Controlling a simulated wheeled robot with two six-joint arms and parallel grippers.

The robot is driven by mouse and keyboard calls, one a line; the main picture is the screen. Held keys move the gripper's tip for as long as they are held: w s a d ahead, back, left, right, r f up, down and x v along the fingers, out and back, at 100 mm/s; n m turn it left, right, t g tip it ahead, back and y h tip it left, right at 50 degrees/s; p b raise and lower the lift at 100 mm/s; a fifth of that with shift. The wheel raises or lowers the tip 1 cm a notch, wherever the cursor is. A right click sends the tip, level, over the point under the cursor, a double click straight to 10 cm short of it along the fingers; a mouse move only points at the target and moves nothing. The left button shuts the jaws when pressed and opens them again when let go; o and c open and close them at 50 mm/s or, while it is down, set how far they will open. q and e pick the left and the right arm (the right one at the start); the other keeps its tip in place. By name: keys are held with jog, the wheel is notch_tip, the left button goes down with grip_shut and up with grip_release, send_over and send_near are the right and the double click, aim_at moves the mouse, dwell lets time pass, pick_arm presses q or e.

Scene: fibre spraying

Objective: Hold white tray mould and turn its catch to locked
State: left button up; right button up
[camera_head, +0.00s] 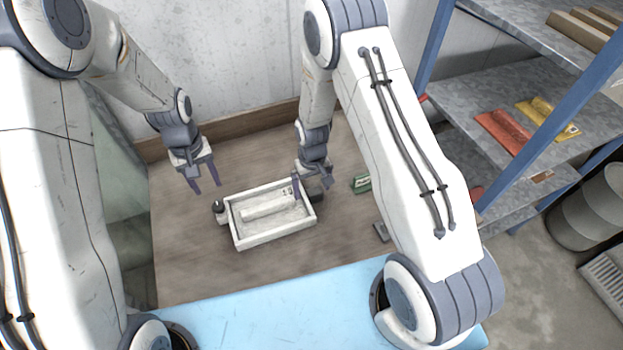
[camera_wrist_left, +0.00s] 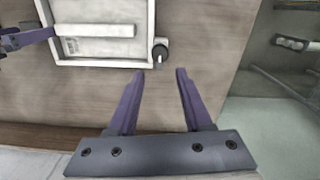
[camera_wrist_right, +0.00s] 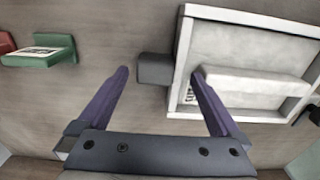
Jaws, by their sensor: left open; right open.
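The white tray mould (camera_head: 274,237) lies on the brown surface, with a raised pale block inside and a small printed label. A dark round knob (camera_wrist_left: 160,52), apparently the catch, sits at its left end; it also shows in the head view (camera_head: 218,207). A dark grey block (camera_wrist_right: 154,69) sticks out from the right end. My left gripper (camera_head: 204,190) is open and empty, left of the knob, its fingertips (camera_wrist_left: 158,72) apart from it. My right gripper (camera_head: 312,184) is open at the right end, its fingers (camera_wrist_right: 160,70) on either side of the grey block and tray wall.
A green piece (camera_head: 362,184) lies right of the tray, with a small grey object (camera_head: 381,231) nearer me. A light blue surface (camera_head: 270,310) is in front. A metal shelf (camera_head: 490,90) with red and yellow pieces stands at right. Brown surface before the tray is clear.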

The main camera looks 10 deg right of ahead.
aim_at(218, 206)
jog(key=shift+f, duration=0.25)
grip_shut()
pick_arm(q)
jog(key=o, duration=0.4)
jog(key=shift+c, duration=0.2)
notch_tip(218, 206, down, 10)
jog(key=n, duration=0.7)
jog(key=shift+c, duration=0.4)
grip_shut()
